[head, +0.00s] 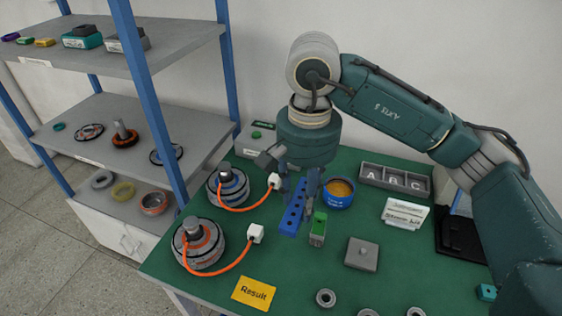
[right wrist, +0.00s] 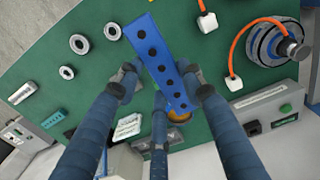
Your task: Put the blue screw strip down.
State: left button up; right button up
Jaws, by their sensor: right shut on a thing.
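The blue screw strip (head: 294,207) is a long flat bar with a row of dark holes. In the head view it is beneath my right gripper (head: 300,185), over the green table (head: 210,285). The right wrist view shows the strip (right wrist: 155,60) between the fingers of my right gripper (right wrist: 160,80), which are shut on it. Its far end points away from the palm. I cannot tell whether the strip touches the table top. My left gripper is not in view.
Two motors (head: 200,245) with orange cables stand left of the strip. A green-grey block (head: 318,228) and a blue round tin (head: 340,192) are close on its right. A grey square block (head: 361,254), yellow Result card (head: 254,293) and lettered tray (head: 394,179) lie around. Green surface is bare in front.

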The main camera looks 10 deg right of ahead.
jog(key=s+d+f+n, duration=0.4)
jog(key=s+f+n, duration=0.2)
jog(key=s, duration=0.2)
jog(key=shift+s+d+n, duration=0.15)
jog(key=shift+n, duration=0.25)
